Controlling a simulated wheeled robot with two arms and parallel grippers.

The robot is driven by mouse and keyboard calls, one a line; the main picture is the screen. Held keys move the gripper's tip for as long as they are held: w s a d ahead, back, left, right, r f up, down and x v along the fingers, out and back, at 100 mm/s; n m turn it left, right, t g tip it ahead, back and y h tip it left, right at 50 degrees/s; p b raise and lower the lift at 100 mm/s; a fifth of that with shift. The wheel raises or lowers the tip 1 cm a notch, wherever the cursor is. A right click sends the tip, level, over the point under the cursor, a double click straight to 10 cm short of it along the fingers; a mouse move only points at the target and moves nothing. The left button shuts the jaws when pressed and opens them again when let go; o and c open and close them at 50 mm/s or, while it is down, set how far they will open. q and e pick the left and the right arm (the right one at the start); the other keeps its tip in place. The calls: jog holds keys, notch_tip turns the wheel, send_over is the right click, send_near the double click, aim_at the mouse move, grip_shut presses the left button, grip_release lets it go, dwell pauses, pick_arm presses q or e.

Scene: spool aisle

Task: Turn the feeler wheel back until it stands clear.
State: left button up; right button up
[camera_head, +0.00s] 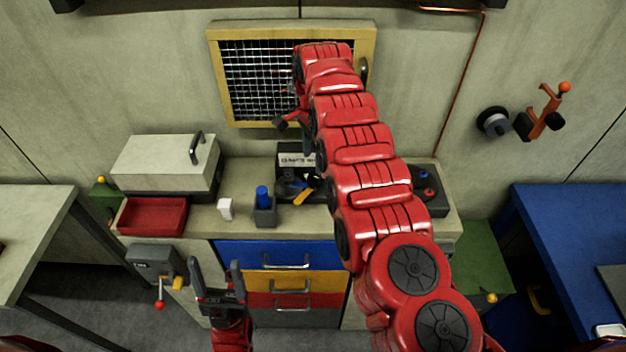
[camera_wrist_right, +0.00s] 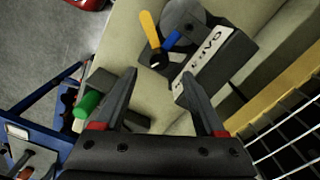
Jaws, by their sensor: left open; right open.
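A dark box with a white lettered label (camera_head: 297,160) stands on the counter below the mesh window. In the right wrist view the box (camera_wrist_right: 222,62) has a grey disc (camera_wrist_right: 190,14) beside it, and a yellow arm (camera_wrist_right: 150,30) and a blue arm (camera_wrist_right: 171,40) meet at a black hub (camera_wrist_right: 157,61). I take this as the feeler wheel, but cannot be sure which part is meant. My right gripper (camera_wrist_right: 158,74) is open and empty, pointing at the hub with a gap. My right arm hides part of the counter. My left gripper (camera_head: 215,265) is open and empty, in front of the drawers.
A blue-topped holder (camera_head: 263,208), white block (camera_head: 225,209) and red tray (camera_head: 152,216) stand left of the box. A wall wheel (camera_head: 493,121) and orange lever (camera_head: 546,112) are at right. The mesh window (camera_head: 260,80) is behind.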

aim_at(313, 176)
notch_tip(313, 176, down, 6)
jog(key=shift+d+r+p, duration=0.1)
jog(key=shift+d+p, duration=0.05)
jog(key=shift+p, duration=0.5)
jog(key=shift+f, duration=0.5)
jog(key=shift+s, duration=0.1)
grip_shut()
dwell(0.5)
